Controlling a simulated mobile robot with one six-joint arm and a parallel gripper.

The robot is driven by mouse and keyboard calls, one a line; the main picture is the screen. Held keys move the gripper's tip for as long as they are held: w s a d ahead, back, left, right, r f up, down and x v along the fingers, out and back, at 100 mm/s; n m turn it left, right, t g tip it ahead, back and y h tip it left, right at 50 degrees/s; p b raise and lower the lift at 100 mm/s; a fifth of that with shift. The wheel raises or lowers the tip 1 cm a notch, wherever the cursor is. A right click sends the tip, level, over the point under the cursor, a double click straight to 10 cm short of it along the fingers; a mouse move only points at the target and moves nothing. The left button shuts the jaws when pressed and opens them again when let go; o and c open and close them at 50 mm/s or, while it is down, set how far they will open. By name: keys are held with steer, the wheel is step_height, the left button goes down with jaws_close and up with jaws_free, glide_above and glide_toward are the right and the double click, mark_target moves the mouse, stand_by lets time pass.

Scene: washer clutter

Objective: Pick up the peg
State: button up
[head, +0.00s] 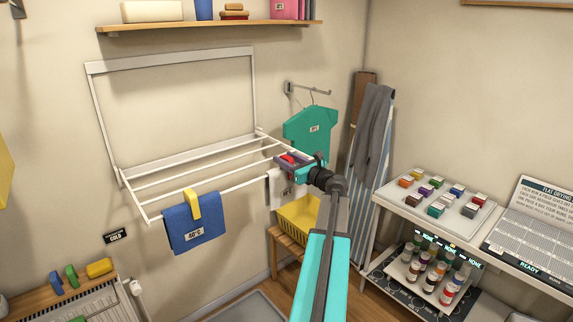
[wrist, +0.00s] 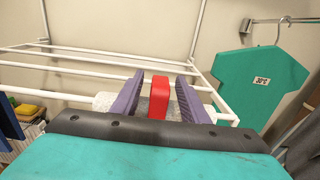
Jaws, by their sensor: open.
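A red peg (head: 288,158) sits on the front rail of the white drying rack (head: 170,160), over a grey-white cloth (head: 276,188). In the wrist view the red peg (wrist: 158,98) stands upright between the two purple fingers of my gripper (wrist: 157,96). The fingers are open, with a small gap showing on each side of the peg. In the head view my gripper (head: 289,160) is at the rack's right end and partly covers the peg. A yellow peg (head: 193,204) clips a blue towel (head: 190,232) on the same rail.
A teal shirt (head: 310,130) hangs just behind and right of my gripper. A yellow basket (head: 298,222) stands below on a wooden bench. Blue, green and yellow pegs (head: 71,275) lie at lower left. A white shelf unit (head: 400,205) with small coloured blocks stands at right.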

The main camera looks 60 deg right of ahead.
stand_by(0.3)
jaws_close()
steer(key=shift+r, duration=0.15)
steer(key=shift+r+b, duration=1.1)
steer(key=shift+r, duration=3.8)
